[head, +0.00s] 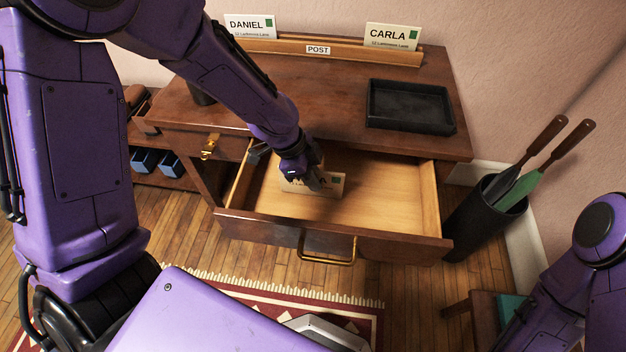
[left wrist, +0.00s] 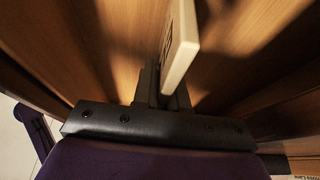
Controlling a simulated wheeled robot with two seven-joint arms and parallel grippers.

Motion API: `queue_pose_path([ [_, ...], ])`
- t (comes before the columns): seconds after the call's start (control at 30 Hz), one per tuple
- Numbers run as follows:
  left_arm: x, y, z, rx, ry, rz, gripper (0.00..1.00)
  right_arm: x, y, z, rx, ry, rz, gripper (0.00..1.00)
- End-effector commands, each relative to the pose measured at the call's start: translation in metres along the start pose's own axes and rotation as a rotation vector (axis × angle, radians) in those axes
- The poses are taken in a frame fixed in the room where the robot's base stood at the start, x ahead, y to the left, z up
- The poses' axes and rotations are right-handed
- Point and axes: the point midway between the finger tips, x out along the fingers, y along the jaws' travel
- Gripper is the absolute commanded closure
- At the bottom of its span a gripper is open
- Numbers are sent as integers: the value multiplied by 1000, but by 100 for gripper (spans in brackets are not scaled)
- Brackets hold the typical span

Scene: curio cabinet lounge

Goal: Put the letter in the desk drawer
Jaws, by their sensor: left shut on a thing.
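The desk drawer (head: 395,205) is pulled open, with a pale wooden inside and a brass handle on its front. My left gripper (head: 318,182) is down inside the drawer, toward its left half. It is shut on a cream letter (head: 333,183), whose printed name is mostly hidden behind the fingers. In the left wrist view the letter (left wrist: 180,50) stands edge-on between the fingers, above the drawer's wood. I cannot tell whether it touches the drawer bottom. My right gripper is not in view; only part of my right arm shows at the lower right.
On the desk top (head: 315,85) stands a POST rack (head: 350,52) with letters marked DANIEL (head: 250,27) and CARLA (head: 392,37). A black tray (head: 410,105) lies at the right. A dark bin (head: 485,215) with long-handled tools stands right of the drawer. A fringed rug (head: 350,305) lies in front.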

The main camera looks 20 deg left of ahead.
Motion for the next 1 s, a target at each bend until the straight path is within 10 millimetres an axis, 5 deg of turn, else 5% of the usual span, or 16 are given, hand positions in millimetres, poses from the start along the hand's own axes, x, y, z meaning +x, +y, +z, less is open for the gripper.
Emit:
queue_pose_path([
  [0.13,4,0,2,0,0,0,100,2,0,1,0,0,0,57],
  [0.2,3,0,1,0,-1,0,68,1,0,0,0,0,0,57],
  [0.23,3,0,1,0,-1,0,62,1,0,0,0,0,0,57],
  [0.57,-3,0,-1,0,-1,-1,62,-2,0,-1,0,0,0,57],
  [1.0,-102,-1,-2,1,2,-2,62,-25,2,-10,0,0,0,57],
])
